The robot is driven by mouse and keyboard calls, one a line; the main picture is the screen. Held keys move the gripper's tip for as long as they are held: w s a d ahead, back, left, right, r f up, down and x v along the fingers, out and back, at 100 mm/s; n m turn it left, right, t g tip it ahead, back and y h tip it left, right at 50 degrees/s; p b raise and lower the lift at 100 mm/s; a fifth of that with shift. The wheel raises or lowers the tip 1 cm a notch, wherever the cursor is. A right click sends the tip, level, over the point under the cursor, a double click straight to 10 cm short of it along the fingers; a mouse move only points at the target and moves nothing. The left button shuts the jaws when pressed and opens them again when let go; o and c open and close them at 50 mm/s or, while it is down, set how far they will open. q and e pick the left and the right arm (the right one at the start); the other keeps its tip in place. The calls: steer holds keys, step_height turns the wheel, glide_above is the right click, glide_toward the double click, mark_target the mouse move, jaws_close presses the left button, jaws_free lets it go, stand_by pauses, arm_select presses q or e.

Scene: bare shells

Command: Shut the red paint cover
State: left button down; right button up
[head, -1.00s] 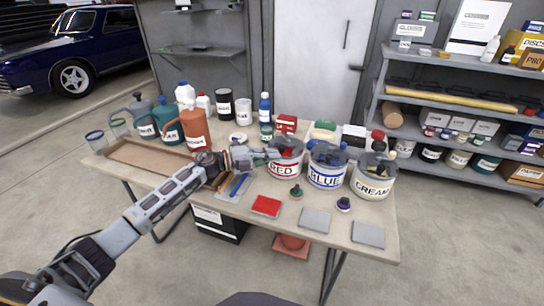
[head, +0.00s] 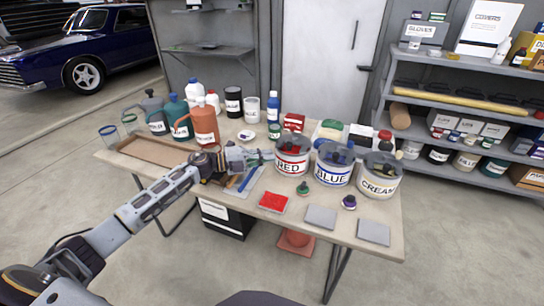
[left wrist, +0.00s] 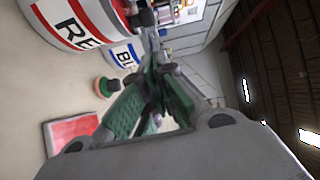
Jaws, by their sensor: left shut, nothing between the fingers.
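The red paint can (head: 291,163), labelled RED, stands on the table with a grey rim and dark red at its top. How its cover sits is too small to tell. Its label and lower side also show in the left wrist view (left wrist: 72,22), with the top cut off. My left gripper (head: 264,157) is just left of the red can at upper-side height, shut and empty. Its green fingers (left wrist: 155,85) show in the left wrist view with nothing between them. My right gripper is not in view.
The blue can (head: 333,172) and cream can (head: 379,182) stand right of the red one. A red pad (head: 273,202), grey pads and small stoppers lie in front. Jugs (head: 204,125) and a wooden tray (head: 150,158) are at left.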

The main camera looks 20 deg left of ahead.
arm_select(q)
steer(key=v, duration=0.6)
steer(key=shift+a, duration=0.15)
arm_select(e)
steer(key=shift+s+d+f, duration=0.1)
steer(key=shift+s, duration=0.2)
arm_select(q)
steer(key=shift+s, duration=0.1)
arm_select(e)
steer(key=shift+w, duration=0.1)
